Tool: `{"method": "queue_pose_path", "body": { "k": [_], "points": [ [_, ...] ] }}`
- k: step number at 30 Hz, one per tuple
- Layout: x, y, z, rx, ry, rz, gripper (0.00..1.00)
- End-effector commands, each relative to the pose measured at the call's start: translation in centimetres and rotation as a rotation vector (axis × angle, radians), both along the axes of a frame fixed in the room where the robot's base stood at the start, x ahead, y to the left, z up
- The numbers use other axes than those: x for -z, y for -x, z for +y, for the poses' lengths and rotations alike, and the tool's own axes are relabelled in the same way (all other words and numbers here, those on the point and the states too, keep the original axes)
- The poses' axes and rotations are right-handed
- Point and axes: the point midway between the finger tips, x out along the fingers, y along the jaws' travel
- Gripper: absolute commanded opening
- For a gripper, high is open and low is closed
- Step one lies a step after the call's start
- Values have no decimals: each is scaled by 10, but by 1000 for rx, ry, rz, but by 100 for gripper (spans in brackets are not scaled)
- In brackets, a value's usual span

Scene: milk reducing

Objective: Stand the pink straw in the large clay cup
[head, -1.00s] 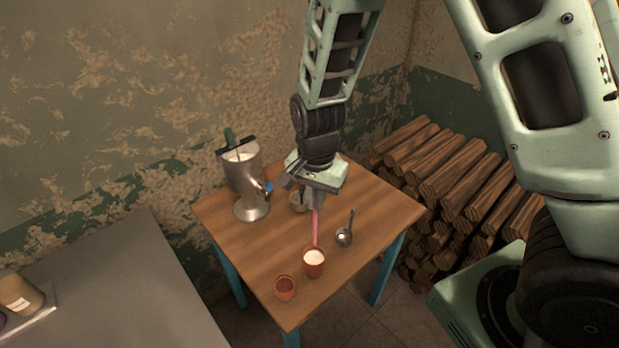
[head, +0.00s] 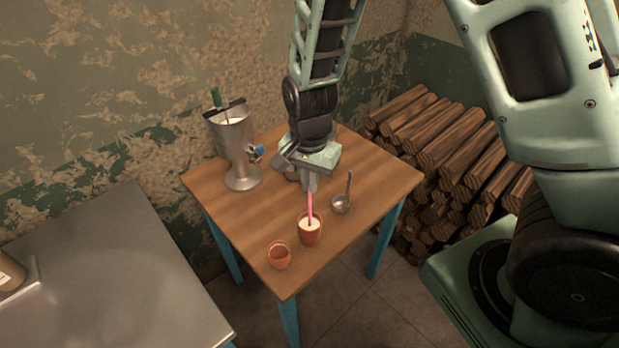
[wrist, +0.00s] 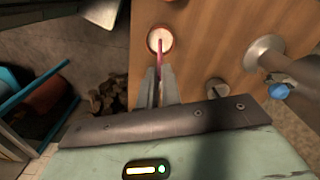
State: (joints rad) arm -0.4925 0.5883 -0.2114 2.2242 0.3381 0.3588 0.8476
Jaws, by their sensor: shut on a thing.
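The pink straw (head: 309,206) stands with its lower end inside the large clay cup (head: 311,237), which holds white milk. In the wrist view the straw (wrist: 160,55) runs from the fingers to the milk in the cup (wrist: 150,46). My gripper (head: 310,186) is shut on the straw's upper part, just above and behind the cup. In the wrist view the fingertips (wrist: 161,72) close around the straw. The straw's depth in the milk is hidden.
A smaller clay cup (head: 279,257) stands front left of the large one. A ladle (head: 341,204) lies to the right. A metal dispenser (head: 237,150) with a blue tap stands at the back left. Another metal vessel (head: 291,173) is partly hidden behind my gripper. Stacked logs (head: 440,150) are beyond the table.

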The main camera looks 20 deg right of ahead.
Motion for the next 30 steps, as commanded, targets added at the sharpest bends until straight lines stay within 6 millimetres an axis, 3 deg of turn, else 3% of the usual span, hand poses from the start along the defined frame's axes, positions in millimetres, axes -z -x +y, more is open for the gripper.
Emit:
{"method": "queue_pose_path", "body": {
  "k": [16, 30],
  "points": [
    [50, 0, 0, 0, -1, 1, 0],
    [56, 0, 0, 0, -1, -1, 0]
  ]
}}
